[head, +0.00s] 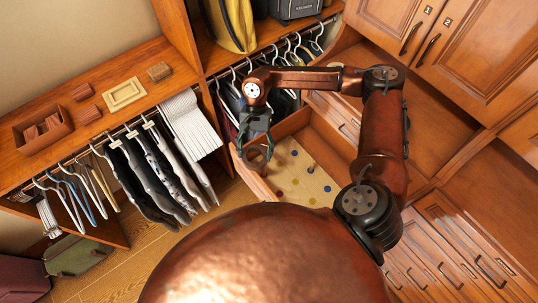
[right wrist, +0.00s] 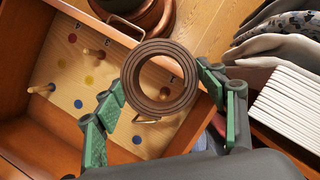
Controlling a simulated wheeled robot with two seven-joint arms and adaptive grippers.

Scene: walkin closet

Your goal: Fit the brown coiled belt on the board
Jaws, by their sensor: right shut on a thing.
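The brown coiled belt (head: 247,158) hangs at my right gripper (head: 254,134) in the head view, above the left edge of the open drawer. In the right wrist view the belt (right wrist: 131,74) is a round coil with an open middle. The fingers of my right gripper (right wrist: 161,78) are shut on it from both sides. The beige board (right wrist: 62,68) lies inside the drawer and carries coloured dots, dark marks and wooden pegs. It also shows in the head view (head: 296,180). The coil hides part of the board in the wrist view. My left gripper is out of view.
The open drawer (right wrist: 25,120) has raised wooden walls around the board. Hanging clothes (head: 150,175) and a shelf with an open wooden box (head: 42,130) stand to the left. Cabinets with handles (head: 480,40) line the right side.

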